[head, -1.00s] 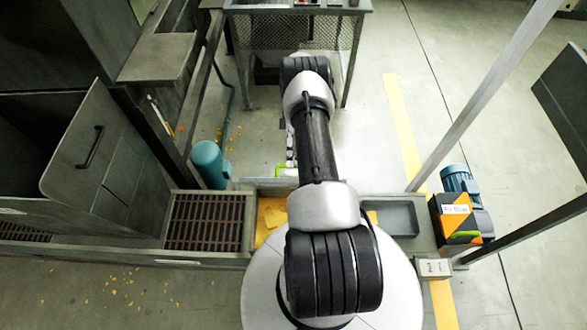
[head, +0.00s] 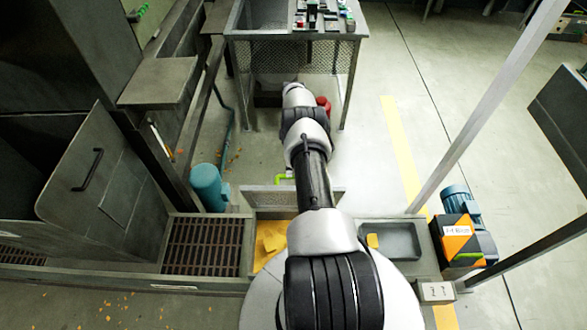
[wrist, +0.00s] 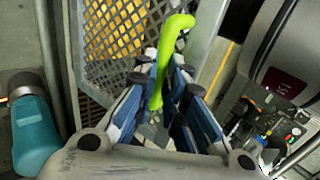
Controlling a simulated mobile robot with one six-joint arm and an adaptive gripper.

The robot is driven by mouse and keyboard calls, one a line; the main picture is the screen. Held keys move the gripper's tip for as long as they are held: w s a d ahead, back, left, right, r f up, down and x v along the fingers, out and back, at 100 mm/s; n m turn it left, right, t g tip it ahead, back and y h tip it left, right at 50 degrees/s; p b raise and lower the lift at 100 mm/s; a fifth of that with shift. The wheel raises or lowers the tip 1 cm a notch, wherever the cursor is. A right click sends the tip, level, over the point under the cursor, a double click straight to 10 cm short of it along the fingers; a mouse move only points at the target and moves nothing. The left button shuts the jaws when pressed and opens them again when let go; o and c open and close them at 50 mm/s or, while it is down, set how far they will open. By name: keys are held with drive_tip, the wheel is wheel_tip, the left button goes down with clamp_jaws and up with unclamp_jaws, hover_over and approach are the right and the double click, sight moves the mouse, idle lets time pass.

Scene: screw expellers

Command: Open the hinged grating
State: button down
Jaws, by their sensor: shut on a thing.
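The hinged grating is a grey mesh panel (head: 268,199) standing raised, roughly upright, at the far edge of the channel, partly behind my arm in the head view. Its lime-green handle (head: 284,177) shows just beyond the panel, left of my arm. In the wrist view the grating's mesh (wrist: 118,45) is at the upper left, with the green handle (wrist: 178,35) crossing in front. My gripper (wrist: 166,74) is shut on the handle, its blue-sided fingers on either side of it. In the head view my arm hides the gripper.
Yellow material (head: 270,236) lies in the channel opening. A slatted brown grate (head: 203,245) is to its left and a grey tray (head: 392,241) to its right. A teal cylinder (head: 208,187) stands behind the slatted grate. A mesh-sided control stand (head: 335,60) is beyond.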

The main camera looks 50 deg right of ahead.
drive_tip(key=shift+s+f, duration=0.2)
drive_tip(key=shift+f, duration=1)
drive_tip(key=c, duration=1.6)
unclamp_jaws()
drive_tip(key=shift+w+d+f, duration=0.1)
drive_tip(key=shift+w, duration=0.05)
wheel_tip(320, 180, up, 11)
drive_tip(key=shift+f, duration=0.15)
